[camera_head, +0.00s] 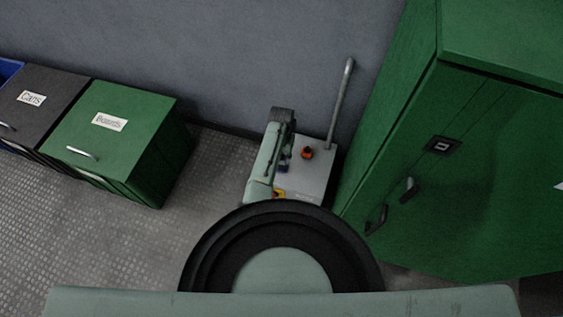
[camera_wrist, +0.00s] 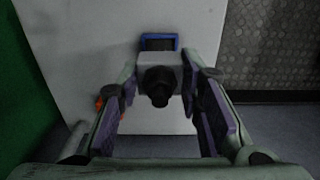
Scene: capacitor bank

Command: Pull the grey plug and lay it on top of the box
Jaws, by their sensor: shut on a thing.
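The grey plug (camera_wrist: 172,72), a light grey block with a round black end, sits between the purple-padded fingers of my gripper (camera_wrist: 160,80) in the wrist view. The fingers are shut on its two sides. A blue-framed socket (camera_wrist: 158,38) with a dark inside shows just beyond the plug on the pale box (camera_wrist: 95,50). I cannot tell whether the plug is still seated or clear of it. In the head view my gripper (camera_head: 284,158) is over the left part of the box (camera_head: 308,180), and my arm hides most of the plug.
An orange knob (camera_head: 307,153) is on the box top, and a grey lever (camera_head: 341,95) rises at its back right. A green cabinet (camera_head: 480,150) stands close on the right. A green bin (camera_head: 125,140) and a dark bin (camera_head: 40,105) stand left. Bare floor lies between.

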